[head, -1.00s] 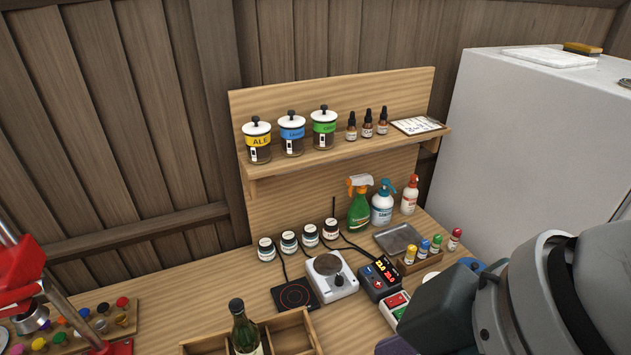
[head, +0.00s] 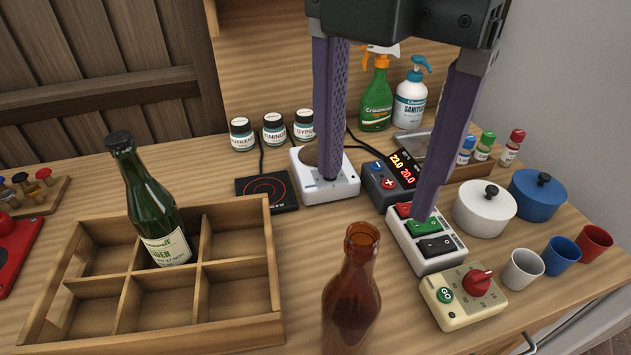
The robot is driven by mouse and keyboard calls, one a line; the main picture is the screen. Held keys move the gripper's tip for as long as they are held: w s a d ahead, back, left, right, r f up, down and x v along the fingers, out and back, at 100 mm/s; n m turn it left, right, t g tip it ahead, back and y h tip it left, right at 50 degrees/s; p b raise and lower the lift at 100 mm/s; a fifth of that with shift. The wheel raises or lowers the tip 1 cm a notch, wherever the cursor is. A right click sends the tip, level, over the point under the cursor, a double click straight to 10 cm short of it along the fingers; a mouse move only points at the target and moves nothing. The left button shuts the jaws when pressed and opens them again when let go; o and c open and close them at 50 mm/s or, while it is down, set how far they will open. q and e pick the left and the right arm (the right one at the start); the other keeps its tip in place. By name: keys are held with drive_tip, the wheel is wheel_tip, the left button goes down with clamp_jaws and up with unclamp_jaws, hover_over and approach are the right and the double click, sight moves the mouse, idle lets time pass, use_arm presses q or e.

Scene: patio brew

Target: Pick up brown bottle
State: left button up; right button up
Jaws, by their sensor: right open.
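The brown bottle (head: 351,300) stands upright and uncapped at the front middle of the bench, its base cut off by the lower picture edge. My right gripper (head: 376,190) hangs down from the top in the head view, its two purple-grey fingers spread wide with nothing between them. It is above and beyond the bottle, apart from it. My left gripper is out of the picture.
A wooden crate (head: 241,335) with a green bottle (head: 150,205) in one compartment is left of the brown bottle. A power strip (head: 428,242), timer (head: 463,296), white pot (head: 484,209), blue pot (head: 538,194) and small cups (head: 522,269) are on the right.

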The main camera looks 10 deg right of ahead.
sight(359, 249)
drive_tip(key=f, duration=0.8)
drive_tip(key=shift+s+a+f, duration=0.25)
drive_tip(key=shift+s+a, duration=0.05)
drive_tip(key=shift+s, duration=0.1)
clamp_jaws()
drive_tip(key=shift+r, duration=0.1)
idle(0.8)
